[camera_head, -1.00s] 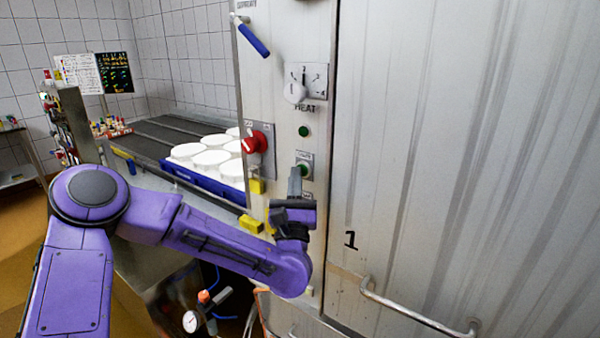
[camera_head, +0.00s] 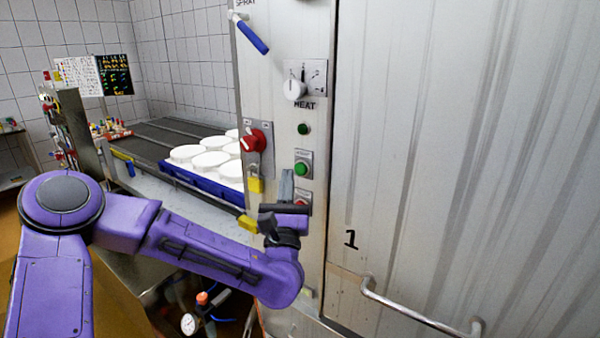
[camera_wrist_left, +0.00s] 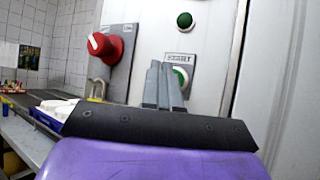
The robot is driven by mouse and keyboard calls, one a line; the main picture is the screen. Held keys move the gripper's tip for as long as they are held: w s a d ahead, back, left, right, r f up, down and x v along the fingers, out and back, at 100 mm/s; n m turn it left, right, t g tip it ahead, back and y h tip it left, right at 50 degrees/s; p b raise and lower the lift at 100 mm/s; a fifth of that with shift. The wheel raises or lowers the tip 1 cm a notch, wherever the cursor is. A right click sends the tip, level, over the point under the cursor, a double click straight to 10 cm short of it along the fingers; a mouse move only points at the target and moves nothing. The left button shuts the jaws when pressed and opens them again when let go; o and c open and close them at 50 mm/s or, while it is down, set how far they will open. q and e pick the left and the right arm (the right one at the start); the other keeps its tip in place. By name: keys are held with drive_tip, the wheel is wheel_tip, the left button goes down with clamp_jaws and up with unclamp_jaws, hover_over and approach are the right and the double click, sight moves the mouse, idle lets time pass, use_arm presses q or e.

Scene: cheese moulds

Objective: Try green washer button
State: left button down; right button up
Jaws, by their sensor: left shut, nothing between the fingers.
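The green button (camera_head: 301,169) sits on a small plate on the washer's metal front panel, below a green lamp (camera_head: 304,129). My left gripper (camera_head: 287,178) is shut and empty, its fingertips pointing up just below and left of the button. In the left wrist view, the shut fingers (camera_wrist_left: 163,72) partly cover the green button (camera_wrist_left: 181,77), and the green lamp (camera_wrist_left: 184,20) shows above it. I cannot tell whether the fingertips touch the panel. A red button (camera_head: 302,199) lies below the green one, partly hidden by the gripper. My right gripper is out of view.
A red rotary switch (camera_head: 254,141) with a yellow padlock (camera_head: 255,181) is left of the button. A blue tray (camera_head: 205,184) of white moulds stands left. A door handle (camera_head: 420,312) is lower right.

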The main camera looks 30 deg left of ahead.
use_arm(q)
drive_tip(key=s+b, duration=0.1)
drive_tip(key=s, duration=0.3)
drive_tip(key=shift+a, duration=0.15)
idle(0.7)
